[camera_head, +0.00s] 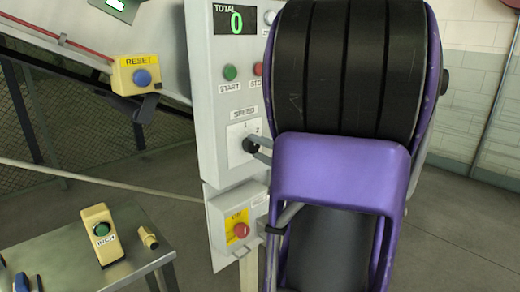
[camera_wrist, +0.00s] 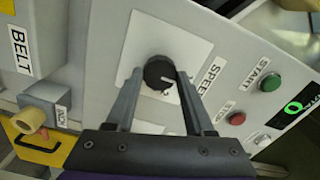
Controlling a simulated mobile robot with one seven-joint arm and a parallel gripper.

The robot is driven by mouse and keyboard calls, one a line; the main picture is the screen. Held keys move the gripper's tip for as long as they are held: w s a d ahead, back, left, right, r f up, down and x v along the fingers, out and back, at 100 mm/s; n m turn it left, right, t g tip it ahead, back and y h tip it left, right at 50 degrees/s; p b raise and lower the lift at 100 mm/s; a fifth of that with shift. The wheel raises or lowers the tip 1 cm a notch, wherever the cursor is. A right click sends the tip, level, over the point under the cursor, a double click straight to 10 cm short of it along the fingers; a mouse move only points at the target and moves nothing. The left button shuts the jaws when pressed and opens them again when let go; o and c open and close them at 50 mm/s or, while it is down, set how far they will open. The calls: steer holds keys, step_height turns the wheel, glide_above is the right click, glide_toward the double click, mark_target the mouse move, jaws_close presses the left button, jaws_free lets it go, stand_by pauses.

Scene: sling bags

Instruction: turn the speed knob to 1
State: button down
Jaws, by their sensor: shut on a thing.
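The speed knob (camera_head: 250,146) is a round black dial on a white plate on the grey control panel. In the wrist view the knob (camera_wrist: 156,70) sits between my two fingertips. My gripper (camera_wrist: 161,77) is shut on its sides. In the head view my gripper (camera_head: 260,150) reaches the knob from the right. The knob's white mark points right in the wrist view, towards one finger. The "2" shows just below it there; the "1" is not visible there. In the head view "1" stands above the knob and "2" at its upper right.
The control panel (camera_head: 210,95) also bears a green start button (camera_head: 230,72), a partly hidden red button and a display reading 0. A box with a red button (camera_head: 242,230) is below. A yellow reset box (camera_head: 140,75) hangs left. A metal table (camera_head: 80,262) stands lower left.

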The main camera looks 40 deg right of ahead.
steer(key=shift+c, duration=1.4)
jaws_free()
steer(key=shift+s, duration=0.15)
